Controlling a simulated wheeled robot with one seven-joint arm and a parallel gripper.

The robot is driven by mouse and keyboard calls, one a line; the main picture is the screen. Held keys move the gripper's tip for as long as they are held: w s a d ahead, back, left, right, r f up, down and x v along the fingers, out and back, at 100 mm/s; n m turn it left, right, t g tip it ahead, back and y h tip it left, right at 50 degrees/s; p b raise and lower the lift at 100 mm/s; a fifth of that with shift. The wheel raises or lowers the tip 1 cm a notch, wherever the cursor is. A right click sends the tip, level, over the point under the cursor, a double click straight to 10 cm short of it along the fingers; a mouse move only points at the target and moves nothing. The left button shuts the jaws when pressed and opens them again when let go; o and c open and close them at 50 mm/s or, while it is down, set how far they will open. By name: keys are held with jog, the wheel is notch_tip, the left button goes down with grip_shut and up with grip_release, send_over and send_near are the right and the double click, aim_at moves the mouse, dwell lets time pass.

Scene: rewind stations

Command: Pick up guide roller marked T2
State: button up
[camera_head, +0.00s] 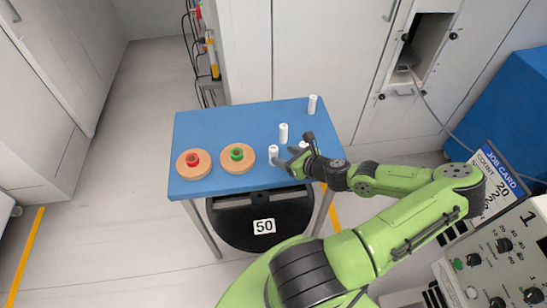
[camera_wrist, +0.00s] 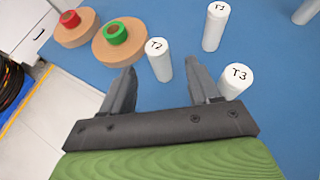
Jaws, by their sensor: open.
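The guide roller marked T2 (camera_wrist: 160,63) is a white upright cylinder with its mark on the top face. In the wrist view it stands at the mouth of my open gripper (camera_wrist: 163,68), its lower part between the two fingertips, nearer the left one. No contact shows. In the head view the white roller (camera_head: 273,154) nearest the green-cored disc stands near the table's front edge, just left of my gripper (camera_head: 284,158). My jaws are empty.
Roller T1 (camera_wrist: 214,27) stands beyond the right finger, and roller T3 (camera_wrist: 236,80) stands close outside it. Another white roller (camera_head: 312,104) is at the back right. Discs with a red core (camera_head: 193,160) and a green core (camera_head: 237,154) lie left on the blue table (camera_head: 215,125).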

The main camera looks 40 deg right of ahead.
aim_at(277, 153)
jog(key=b+x, duration=0.1)
jog(key=x, duration=0.5)
jog(key=shift+w+f, duration=0.25)
jog(key=shift+w, duration=0.05)
jog(key=shift+s+r, duration=0.1)
jog(key=shift+c, duration=0.2)
jog(key=c, duration=1)
